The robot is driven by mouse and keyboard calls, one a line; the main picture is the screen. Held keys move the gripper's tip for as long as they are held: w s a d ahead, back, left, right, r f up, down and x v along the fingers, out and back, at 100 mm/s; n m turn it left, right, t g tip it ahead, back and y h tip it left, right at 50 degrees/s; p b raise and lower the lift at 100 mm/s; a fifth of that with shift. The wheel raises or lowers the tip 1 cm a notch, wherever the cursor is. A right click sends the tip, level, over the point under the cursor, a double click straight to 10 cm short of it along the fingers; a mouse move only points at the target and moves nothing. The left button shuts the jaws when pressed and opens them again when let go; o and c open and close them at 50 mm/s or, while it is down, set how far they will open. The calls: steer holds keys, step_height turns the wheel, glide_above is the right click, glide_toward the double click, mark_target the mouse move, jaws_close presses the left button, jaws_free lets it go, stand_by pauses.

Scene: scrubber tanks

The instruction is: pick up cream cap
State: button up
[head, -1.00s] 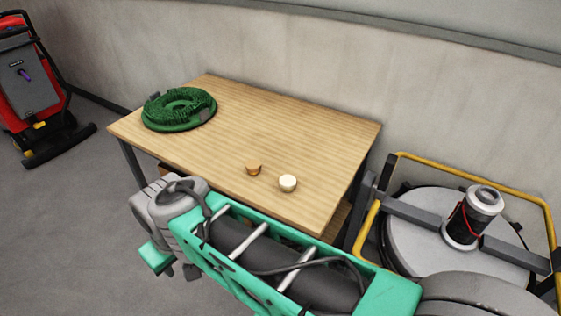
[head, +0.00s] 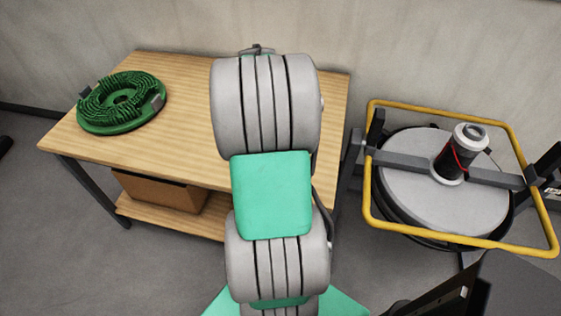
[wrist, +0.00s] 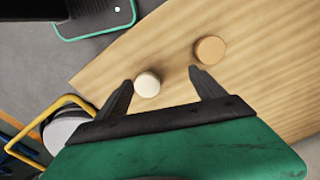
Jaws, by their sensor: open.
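The cream cap (wrist: 147,84) is a small round pale cap on the wooden table (wrist: 250,85) in the wrist view. My gripper (wrist: 160,80) is open above the table, its two dark fingers spread apart. The cap shows between the fingertips, closer to the left one, and nothing is held. An orange-tan cap (wrist: 210,50) lies beyond the right fingertip, apart from the cream one. In the head view my arm hides both caps and the gripper on the table (head: 190,90).
A green round brush (head: 122,101) lies on the table's left part. A cardboard box (head: 160,190) sits on the lower shelf. Right of the table stands a round tank lid (head: 410,185) with a yellow rail (head: 450,244). A wall runs behind the table.

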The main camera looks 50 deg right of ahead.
steer(key=s+d+f+m, duration=0.1)
steer(key=s+d+m, duration=0.1)
steer(key=d, duration=0.1)
steer(key=s+d+f, duration=0.1)
steer(key=d, duration=0.1)
steer(key=shift+s+f+m, duration=0.35)
steer(key=shift+m, duration=0.05)
step_height(320, 180, down, 7)
steer(key=shift+f+p, duration=0.2)
steer(key=shift+p, duration=0.35)
steer(key=shift+c, duration=0.3)
steer(key=c, duration=1.4)
